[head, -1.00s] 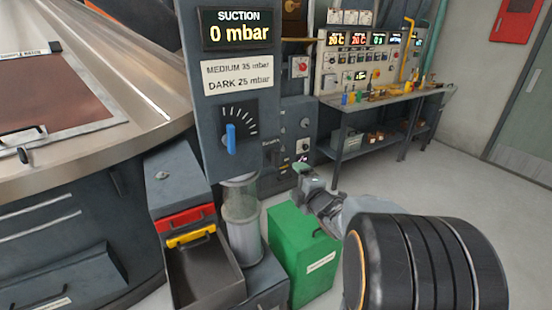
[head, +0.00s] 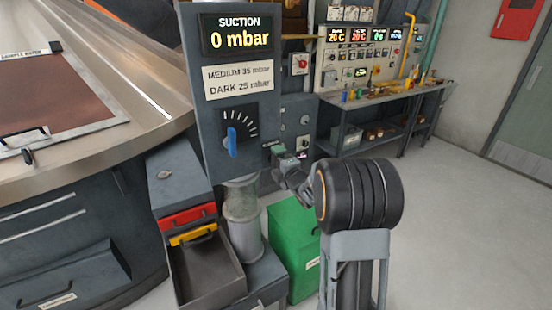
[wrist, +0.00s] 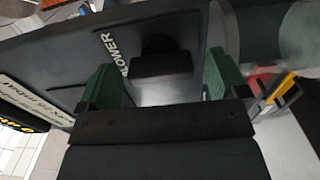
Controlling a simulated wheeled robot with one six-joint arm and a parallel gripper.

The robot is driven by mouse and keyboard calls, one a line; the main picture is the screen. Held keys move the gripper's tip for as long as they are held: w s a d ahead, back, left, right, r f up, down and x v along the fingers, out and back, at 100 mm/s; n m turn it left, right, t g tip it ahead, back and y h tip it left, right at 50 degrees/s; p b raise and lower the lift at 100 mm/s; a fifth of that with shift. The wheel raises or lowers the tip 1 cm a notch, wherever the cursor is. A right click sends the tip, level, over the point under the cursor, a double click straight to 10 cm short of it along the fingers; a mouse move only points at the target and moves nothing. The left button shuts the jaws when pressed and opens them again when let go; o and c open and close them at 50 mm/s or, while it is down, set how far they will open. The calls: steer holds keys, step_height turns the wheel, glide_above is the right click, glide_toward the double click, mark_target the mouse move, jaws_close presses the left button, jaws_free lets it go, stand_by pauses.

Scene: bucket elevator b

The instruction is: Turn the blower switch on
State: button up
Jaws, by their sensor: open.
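The blower switch (wrist: 160,67) is a dark block by a white "BLOWER" label (wrist: 117,55) on a dark panel in the wrist view. My gripper (wrist: 159,80) is open. Its green finger pads stand on either side of the switch, with gaps showing. Whether a finger touches it, and how deep the switch sits between them, I cannot tell. In the head view my gripper (head: 281,153) is in front of the dark cabinet, right of the blue-handled suction dial (head: 232,142), and hides the switch there. The suction display (head: 240,35) reads 0 mbar.
A workbench (head: 392,100) is behind. Floor at the right is clear.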

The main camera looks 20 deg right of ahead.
steer(key=shift+w+a, duration=0.1)
steer(key=shift+w, duration=0.6)
steer(key=c, duration=0.9)
steer(key=shift+c, duration=0.2)
